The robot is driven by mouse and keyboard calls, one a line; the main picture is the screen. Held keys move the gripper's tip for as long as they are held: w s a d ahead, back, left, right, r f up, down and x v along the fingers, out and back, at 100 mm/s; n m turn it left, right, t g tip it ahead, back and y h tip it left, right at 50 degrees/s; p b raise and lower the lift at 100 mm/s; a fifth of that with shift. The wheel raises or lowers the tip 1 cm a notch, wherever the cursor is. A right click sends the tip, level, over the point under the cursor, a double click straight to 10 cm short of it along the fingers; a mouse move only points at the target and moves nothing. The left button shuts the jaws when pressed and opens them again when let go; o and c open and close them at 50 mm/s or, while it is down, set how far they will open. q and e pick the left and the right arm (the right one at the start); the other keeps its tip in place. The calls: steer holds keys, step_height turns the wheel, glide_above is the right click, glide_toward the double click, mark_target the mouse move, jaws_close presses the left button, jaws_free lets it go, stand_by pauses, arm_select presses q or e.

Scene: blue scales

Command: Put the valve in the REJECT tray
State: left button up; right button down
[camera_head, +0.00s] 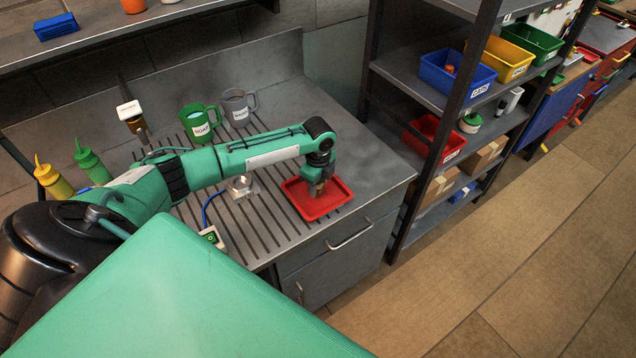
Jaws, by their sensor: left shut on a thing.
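A red tray (298,203) lies on the grooved metal counter near its front right edge; I can read no label on it. My left gripper (318,190) points down over the middle of this tray. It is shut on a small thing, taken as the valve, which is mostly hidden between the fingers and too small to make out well. Whether it touches the tray floor I cannot tell. My right gripper is not in view.
A small scale (242,187) with a blue cable and a display box (212,237) sits left of the tray. Green (196,122) and grey (237,107) mugs stand behind. A shelf rack (425,95) with coloured bins stands at right. Counter right of the tray is clear.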

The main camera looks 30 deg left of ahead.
arm_select(q)
steer(key=shift+f, duration=0.1)
steer(key=o, duration=1.2)
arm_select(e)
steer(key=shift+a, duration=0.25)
arm_select(q)
steer(key=shift+r, duration=0.3)
step_height(320, 180, up, 10)
steer(key=b, duration=0.2)
steer(key=shift+r+b, duration=0.2)
steer(key=shift+b, duration=0.1)
steer(key=shift+r, duration=0.7)
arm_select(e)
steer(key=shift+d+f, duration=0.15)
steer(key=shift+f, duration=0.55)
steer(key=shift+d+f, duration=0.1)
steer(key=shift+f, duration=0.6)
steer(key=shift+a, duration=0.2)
